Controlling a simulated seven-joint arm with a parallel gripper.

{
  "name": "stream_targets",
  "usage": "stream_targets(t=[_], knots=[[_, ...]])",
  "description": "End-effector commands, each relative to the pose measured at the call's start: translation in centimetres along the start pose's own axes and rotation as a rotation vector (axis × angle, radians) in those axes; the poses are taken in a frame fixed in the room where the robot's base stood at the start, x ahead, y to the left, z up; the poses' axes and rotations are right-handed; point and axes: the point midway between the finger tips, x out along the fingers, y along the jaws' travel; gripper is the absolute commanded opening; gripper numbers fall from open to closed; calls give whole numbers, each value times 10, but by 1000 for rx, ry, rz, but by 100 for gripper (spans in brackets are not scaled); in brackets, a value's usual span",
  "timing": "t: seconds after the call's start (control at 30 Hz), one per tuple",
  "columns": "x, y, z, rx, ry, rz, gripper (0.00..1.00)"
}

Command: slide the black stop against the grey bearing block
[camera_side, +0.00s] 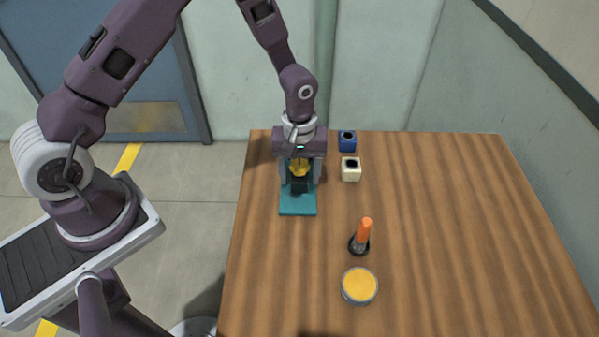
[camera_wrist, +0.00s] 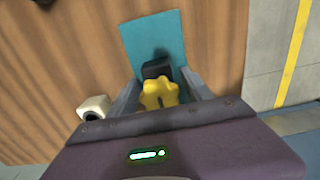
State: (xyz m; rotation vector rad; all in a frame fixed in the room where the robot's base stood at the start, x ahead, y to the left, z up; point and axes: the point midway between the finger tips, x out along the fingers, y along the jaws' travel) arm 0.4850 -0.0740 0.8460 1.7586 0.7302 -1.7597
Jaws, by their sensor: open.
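A black block (camera_side: 300,186) stands on a teal plate (camera_side: 298,206) near the table's left side. It also shows in the wrist view (camera_wrist: 157,69) on the teal plate (camera_wrist: 152,38). A yellow lobed knob (camera_side: 299,168) sits at the black block and shows large in the wrist view (camera_wrist: 159,94). My gripper (camera_side: 300,178) points down over the plate. Its fingers are apart, one on each side of the yellow knob; contact cannot be told. I cannot make out a grey bearing block; the gripper hides part of the plate.
A blue block (camera_side: 347,141) and a cream block (camera_side: 351,170), each with a dark opening on top, stand right of my gripper. An orange-handled tool on a black base (camera_side: 363,235) and a round yellow-topped tin (camera_side: 359,286) stand nearer the front. The table's right side is clear.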

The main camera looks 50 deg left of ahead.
Motion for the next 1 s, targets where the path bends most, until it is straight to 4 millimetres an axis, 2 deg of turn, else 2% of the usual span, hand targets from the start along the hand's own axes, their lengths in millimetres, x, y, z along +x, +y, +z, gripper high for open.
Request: stream_targets(t=[0.13,0.4,0.43,0.67,0.9,1.0], knots=[[0,0,0,1,0,0,56],[0,0,0,1,0,0,3],[0,0,0,1,0,0,0],[-1,0,-3,0,1,1,0],[0,1,-40,-1,2,2,0],[-1,1,-46,1,2,3,0]])
